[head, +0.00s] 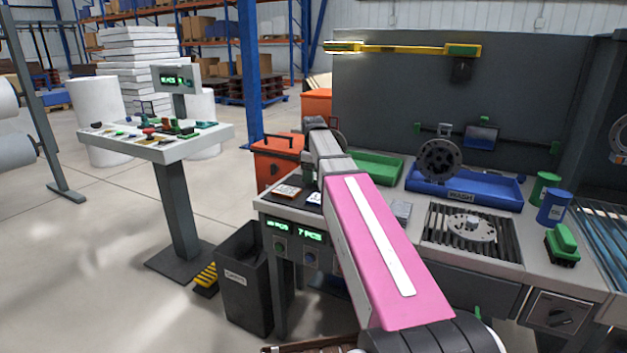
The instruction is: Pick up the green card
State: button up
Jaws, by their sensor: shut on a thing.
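My pink and white arm reaches over the workbench. My gripper (308,178) points down at the dark pad (270,207) on the bench's left end and is small and partly hidden by my arm. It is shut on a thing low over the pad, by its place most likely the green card. The card's face does not show clearly, and I cannot tell if it touches the pad. A card with an orange border (287,190) lies left of my gripper, and a white and blue card (315,198) lies just right of it.
A green tray (376,166) and a blue tray (480,195) with a dark disc stand on the bench behind my arm. A green brush (562,245) and two cans are at right. A black bin (245,285) stands left of the bench; a white control desk (150,148) stands farther left.

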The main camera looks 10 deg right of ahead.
jog(key=shift+r, duration=0.95)
jog(key=s+a+r, duration=0.2)
jog(key=a+r, duration=0.8)
jog(key=a, duration=0.1)
jog(key=shift+s+a+r, duration=0.2)
jog(key=shift+s+r, duration=0.1)
jog(key=shift+r, duration=0.05)
